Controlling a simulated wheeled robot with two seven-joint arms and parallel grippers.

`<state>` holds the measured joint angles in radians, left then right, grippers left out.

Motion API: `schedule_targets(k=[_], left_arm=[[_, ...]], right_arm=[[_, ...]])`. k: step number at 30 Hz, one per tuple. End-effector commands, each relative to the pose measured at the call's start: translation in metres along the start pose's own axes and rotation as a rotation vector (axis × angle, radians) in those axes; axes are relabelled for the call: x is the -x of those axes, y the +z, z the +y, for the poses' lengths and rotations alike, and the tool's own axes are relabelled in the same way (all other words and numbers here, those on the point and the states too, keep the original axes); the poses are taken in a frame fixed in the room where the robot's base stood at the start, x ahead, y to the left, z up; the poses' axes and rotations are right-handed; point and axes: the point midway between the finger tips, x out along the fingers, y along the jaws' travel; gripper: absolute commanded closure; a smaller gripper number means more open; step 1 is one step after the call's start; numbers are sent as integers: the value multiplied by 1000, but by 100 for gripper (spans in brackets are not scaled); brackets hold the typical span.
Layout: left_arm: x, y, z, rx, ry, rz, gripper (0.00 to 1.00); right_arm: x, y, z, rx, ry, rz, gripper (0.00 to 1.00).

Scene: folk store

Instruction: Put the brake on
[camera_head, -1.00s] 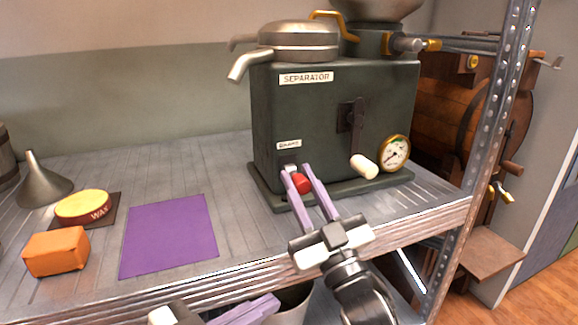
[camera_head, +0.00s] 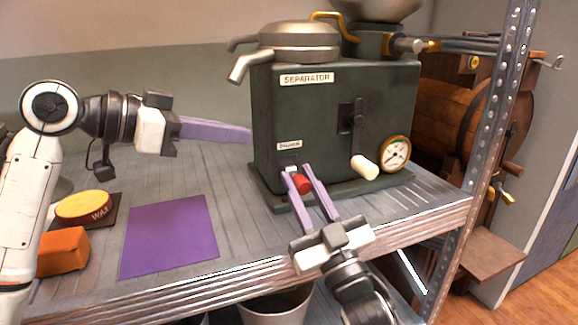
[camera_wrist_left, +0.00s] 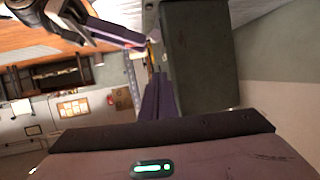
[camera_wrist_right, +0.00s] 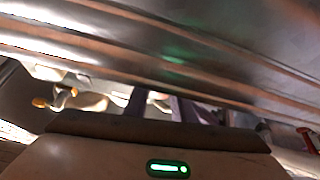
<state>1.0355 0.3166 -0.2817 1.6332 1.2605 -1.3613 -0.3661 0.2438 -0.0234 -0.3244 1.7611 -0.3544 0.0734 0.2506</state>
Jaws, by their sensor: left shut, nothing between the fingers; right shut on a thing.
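The dark green separator (camera_head: 335,115) stands on the shelf. On its front, a small label (camera_head: 289,145), too blurred to read surely, sits above a red knob (camera_head: 302,184). My right gripper (camera_head: 298,171) has its lilac fingers on either side of the red knob and is shut on it. In the right wrist view the knob is hidden behind the shelf edge and my fingers. My left gripper (camera_head: 249,134) is shut and empty, its fingertips at the separator's left side; I cannot tell if they touch. The left wrist view shows its fingers (camera_wrist_left: 158,100) beside the dark housing (camera_wrist_left: 200,55).
The separator also has a cream-handled crank (camera_head: 364,167) and a gauge (camera_head: 396,154). A purple mat (camera_head: 170,235), a yellow wax disc (camera_head: 84,206) and an orange block (camera_head: 63,251) lie left. A metal post (camera_head: 490,110) stands right.

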Motion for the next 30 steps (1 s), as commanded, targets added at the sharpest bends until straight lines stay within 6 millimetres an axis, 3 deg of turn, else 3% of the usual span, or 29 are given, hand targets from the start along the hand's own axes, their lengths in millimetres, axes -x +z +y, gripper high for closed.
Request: schedule_targets(k=[4, 10, 24, 30], left_arm=[[6, -14, 22, -36, 134, -45, 100], [-1, -16, 34, -51, 188, -62, 100], [-92, -10, 51, -48, 187, -62, 100], [-96, 20, 49, -47, 183, -62, 100]], right_arm=[[0, -1, 1, 3, 2, 1, 100], [0, -1, 1, 3, 2, 1, 100], [0, -1, 2, 3, 2, 1, 100], [0, -1, 2, 3, 3, 1, 100]])
